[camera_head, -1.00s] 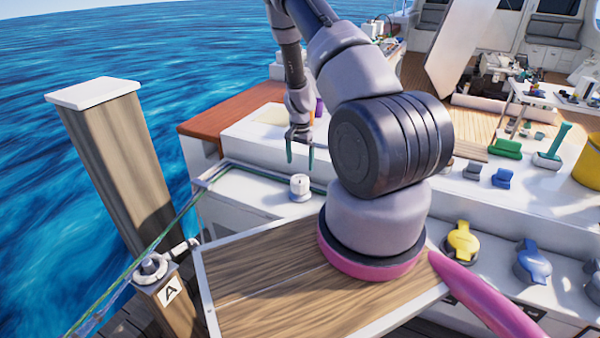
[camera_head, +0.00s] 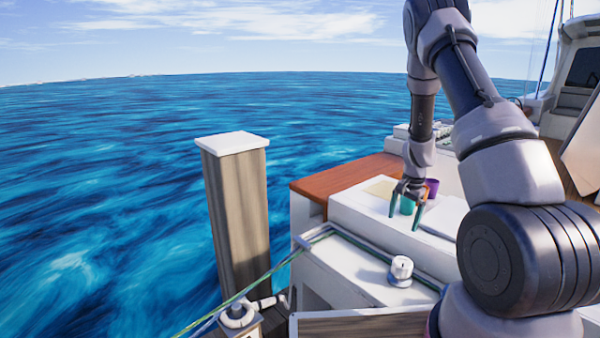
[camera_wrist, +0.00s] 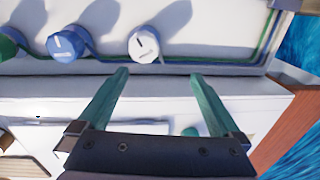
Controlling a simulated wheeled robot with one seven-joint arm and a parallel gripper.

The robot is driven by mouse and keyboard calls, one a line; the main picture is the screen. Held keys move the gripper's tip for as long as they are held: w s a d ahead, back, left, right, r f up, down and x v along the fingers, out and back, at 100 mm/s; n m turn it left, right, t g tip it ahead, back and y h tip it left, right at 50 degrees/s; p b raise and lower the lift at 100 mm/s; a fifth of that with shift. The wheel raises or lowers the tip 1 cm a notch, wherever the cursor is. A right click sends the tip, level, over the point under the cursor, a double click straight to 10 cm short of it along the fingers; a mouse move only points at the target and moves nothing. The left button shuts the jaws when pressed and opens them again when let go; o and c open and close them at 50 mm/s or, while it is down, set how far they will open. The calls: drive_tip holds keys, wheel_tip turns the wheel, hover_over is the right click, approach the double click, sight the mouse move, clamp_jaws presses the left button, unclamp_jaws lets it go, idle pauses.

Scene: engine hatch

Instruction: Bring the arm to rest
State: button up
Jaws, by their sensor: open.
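My gripper (camera_head: 405,213) hangs fingers-down from my arm over the white boat deck in the head view. Its two green fingers are apart, with nothing held between them. In the wrist view my gripper (camera_wrist: 158,78) also shows open and empty, above the white ledge. A teal cup (camera_head: 407,205) stands right behind the fingers in the head view; I cannot tell whether they touch it. My arm rises from the lower right and bends down to the gripper.
A white winch (camera_head: 401,268) stands on the side deck; it also shows in the wrist view (camera_wrist: 143,44), near a blue winch (camera_wrist: 66,45). A purple cup (camera_head: 431,188) stands behind the gripper. A wooden post (camera_head: 237,205) and green rope (camera_head: 255,284) are at left. Open water lies beyond.

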drive_tip(key=s+a+r+n+t+y, duration=0.1)
drive_tip(key=s+a+r, duration=0.2)
drive_tip(key=r, duration=0.7)
drive_tip(key=s+a+r+n+t, duration=0.1)
drive_tip(key=s+a+r, duration=0.15)
drive_tip(key=r, duration=0.65)
drive_tip(key=s+a+r+n+t+y, duration=0.1)
drive_tip(key=s+a+r, duration=0.2)
drive_tip(key=r, duration=0.7)
drive_tip(key=s+a+r+n+t, duration=0.1)
drive_tip(key=s+r, duration=0.4)
drive_tip(key=s, duration=0.5)
drive_tip(key=s+a+r+n+t, duration=0.2)
drive_tip(key=s+r, duration=0.4)
drive_tip(key=s, duration=0.3)
drive_tip(key=shift+s+a+r+n+h, duration=0.3)
drive_tip(key=shift+s+a+n, duration=0.1)
drive_tip(key=shift+a, duration=0.4)
drive_tip(key=shift+w, duration=0.1)
